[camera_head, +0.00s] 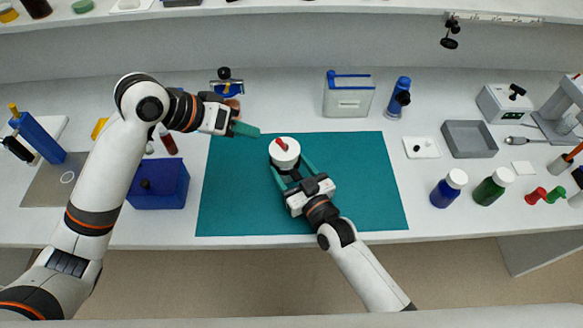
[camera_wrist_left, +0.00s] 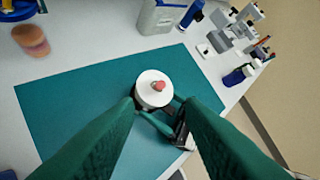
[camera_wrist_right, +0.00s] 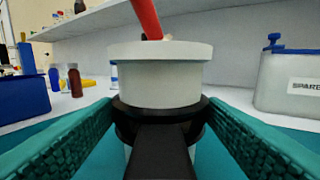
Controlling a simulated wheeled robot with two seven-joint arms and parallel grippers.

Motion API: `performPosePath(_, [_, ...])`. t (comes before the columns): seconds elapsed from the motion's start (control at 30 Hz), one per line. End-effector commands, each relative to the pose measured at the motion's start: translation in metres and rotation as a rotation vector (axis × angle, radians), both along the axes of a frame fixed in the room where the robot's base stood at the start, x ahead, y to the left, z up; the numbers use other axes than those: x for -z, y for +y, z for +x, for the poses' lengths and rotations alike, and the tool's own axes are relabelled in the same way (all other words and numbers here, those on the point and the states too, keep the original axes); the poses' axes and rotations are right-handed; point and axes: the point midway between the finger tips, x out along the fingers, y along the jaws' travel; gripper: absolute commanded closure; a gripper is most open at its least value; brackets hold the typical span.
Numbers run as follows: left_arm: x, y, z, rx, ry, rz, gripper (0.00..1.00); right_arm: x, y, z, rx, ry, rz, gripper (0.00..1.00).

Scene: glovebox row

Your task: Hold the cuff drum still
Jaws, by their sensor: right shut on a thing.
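The white cuff drum (camera_head: 284,153) stands on the teal mat (camera_head: 235,205), with a short red piece (camera_head: 281,144) tilted on its top. My right gripper (camera_head: 290,166) is shut on the drum from the front, one green finger on each side. In the right wrist view the drum (camera_wrist_right: 160,78) rises between the fingers above a black band. My left gripper (camera_head: 245,130) is open and empty, above the mat to the upper left of the drum. In the left wrist view the drum (camera_wrist_left: 154,88) shows beyond its parted fingers.
A blue box (camera_head: 158,186) stands left of the mat. A grey container (camera_head: 348,98) and a blue bottle (camera_head: 398,99) stand behind it. Blue and green bottles (camera_head: 491,187) stand to the right. The mat's right part is clear.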

Motion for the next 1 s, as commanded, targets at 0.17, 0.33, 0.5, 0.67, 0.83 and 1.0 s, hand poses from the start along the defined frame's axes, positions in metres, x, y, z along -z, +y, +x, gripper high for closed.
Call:
performPosePath(0.17, [0.000,0.000,0.000,-0.002,0.002,-0.002,0.73,0.001,0.000,0.000,0.000,0.001,0.000,0.61])
performPosePath(0.33, [0.007,0.005,-0.002,-0.085,0.102,-0.070,1.00,0.001,0.000,0.000,0.000,0.001,0.000,0.61])
performPosePath(0.5, [0.024,0.017,-0.007,-0.335,0.406,-0.267,1.00,0.001,0.000,0.000,0.000,0.001,0.000,0.61])
performPosePath(0.67, [0.039,0.036,-0.011,-0.638,0.794,-0.493,1.00,0.001,0.000,0.000,0.000,0.002,-0.001,0.61])
performPosePath(0.83, [0.050,0.057,-0.014,-0.940,1.206,-0.707,1.00,0.001,0.000,0.000,0.000,0.002,-0.001,0.61])
performPosePath(1.0, [0.056,0.076,-0.015,-1.157,1.528,-0.858,1.00,0.001,0.000,0.000,0.000,0.002,-0.001,0.61])
